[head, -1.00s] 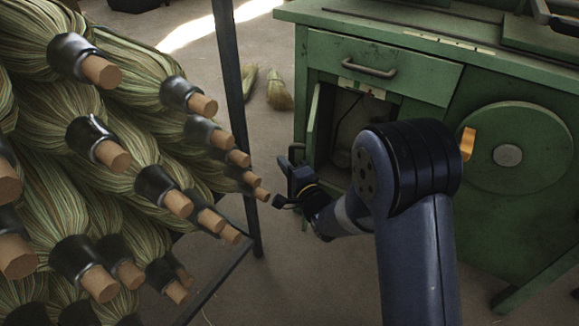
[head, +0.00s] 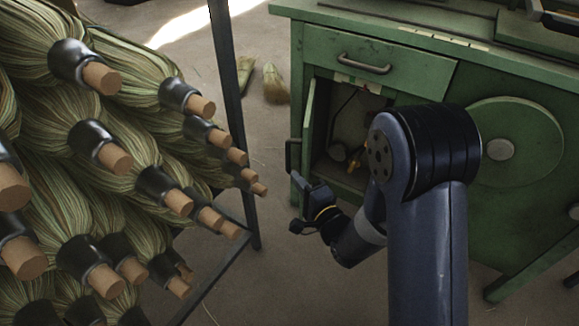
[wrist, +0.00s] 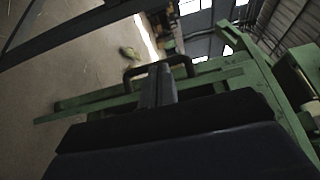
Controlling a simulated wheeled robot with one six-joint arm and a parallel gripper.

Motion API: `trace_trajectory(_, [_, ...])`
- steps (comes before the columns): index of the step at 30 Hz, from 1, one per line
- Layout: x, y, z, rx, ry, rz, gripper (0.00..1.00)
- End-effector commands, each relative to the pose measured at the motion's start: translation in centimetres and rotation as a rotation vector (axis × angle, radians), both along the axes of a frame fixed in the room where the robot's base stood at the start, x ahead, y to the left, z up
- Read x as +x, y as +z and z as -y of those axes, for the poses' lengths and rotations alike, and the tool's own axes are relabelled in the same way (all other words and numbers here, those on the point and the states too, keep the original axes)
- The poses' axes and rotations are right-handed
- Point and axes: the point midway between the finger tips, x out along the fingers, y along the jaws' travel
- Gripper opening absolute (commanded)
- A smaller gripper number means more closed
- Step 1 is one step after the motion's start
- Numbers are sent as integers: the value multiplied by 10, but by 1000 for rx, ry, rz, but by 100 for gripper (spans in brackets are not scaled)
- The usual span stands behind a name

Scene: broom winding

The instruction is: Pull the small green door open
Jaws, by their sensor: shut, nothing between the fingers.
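The small green door (head: 308,130) stands open on the left of the green cabinet's opening, seen nearly edge-on in the head view. Its dark handle (head: 292,155) sticks out from its left face. My gripper (head: 303,180) is just below the handle, with its fingers shut and empty. In the wrist view the shut fingers (wrist: 158,84) point at the dark bar handle (wrist: 160,64), which stands off the green door edge (wrist: 95,100). I cannot tell whether they touch it. Much of the door face is hidden in both views.
The open compartment holds an orange object (head: 355,158) and dark items. A closed drawer (head: 375,68) sits above it, and a green disc (head: 502,142) is to the right. A rack of brooms (head: 100,150) with a metal post (head: 233,110) stands left. Floor lies between.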

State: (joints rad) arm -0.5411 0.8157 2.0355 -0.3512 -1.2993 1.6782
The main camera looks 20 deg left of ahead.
Motion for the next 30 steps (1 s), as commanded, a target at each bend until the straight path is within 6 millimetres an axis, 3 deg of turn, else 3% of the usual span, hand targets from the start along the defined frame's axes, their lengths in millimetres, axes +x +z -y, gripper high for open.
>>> trace_trajectory(5, [-9,1,14,1,-2,-1,0])
trace_trajectory(10, [2,22,35,20,11,9,0])
trace_trajectory(18, [30,72,106,26,73,19,0])
trace_trajectory(22, [33,84,134,9,96,14,0])
trace_trajectory(26, [33,88,147,-4,109,8,0])
trace_trajectory(30, [36,87,142,-9,117,7,0])
